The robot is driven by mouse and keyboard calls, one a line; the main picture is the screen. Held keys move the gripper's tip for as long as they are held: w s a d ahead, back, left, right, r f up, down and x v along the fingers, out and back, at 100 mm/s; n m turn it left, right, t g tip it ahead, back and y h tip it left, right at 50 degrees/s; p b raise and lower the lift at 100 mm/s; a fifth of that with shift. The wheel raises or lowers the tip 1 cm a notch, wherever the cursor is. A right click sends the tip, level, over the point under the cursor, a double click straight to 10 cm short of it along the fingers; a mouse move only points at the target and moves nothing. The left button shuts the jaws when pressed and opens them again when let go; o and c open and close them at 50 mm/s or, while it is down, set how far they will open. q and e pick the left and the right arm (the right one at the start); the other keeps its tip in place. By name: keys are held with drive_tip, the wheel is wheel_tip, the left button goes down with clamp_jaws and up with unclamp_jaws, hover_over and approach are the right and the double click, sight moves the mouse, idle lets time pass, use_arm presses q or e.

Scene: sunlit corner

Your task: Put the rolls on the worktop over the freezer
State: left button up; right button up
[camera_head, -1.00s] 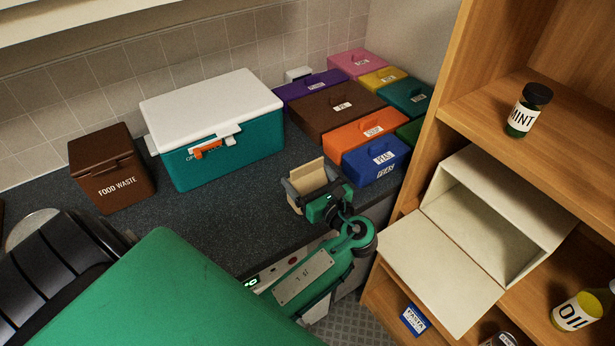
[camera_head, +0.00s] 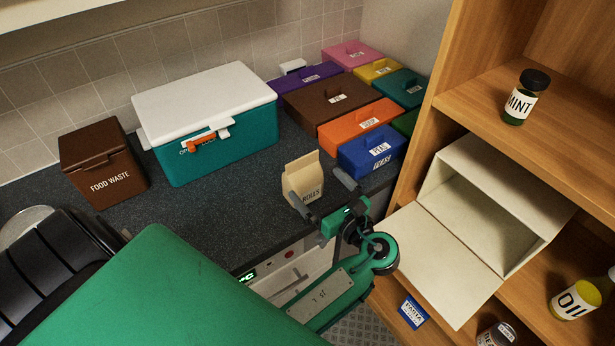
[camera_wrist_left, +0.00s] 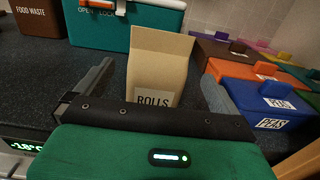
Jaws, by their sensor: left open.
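The rolls are a tan paper bag (camera_head: 303,178) labelled ROLLS, standing upright on the dark worktop (camera_head: 215,215) near its front edge. The bag also shows in the left wrist view (camera_wrist_left: 158,75). My left gripper (camera_head: 318,184) is open, with its fingers apart and pulled back on the near side of the bag. In the left wrist view the bag stands between and beyond the fingers, apart from them. Below the worktop edge is the freezer front (camera_head: 290,270) with a lit display, partly hidden by my arm. My right gripper is not seen.
A teal cooler with a white lid (camera_head: 225,140) and a brown food waste bin (camera_head: 103,170) stand at the back left. Several coloured lidded boxes, including a blue one (camera_head: 372,152), fill the back right. A wooden shelf (camera_head: 440,115) with an open cream box (camera_head: 445,262) stands at right.

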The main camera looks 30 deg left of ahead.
use_arm(q)
drive_tip(key=v, duration=0.5)
drive_tip(key=shift+b, duration=0.3)
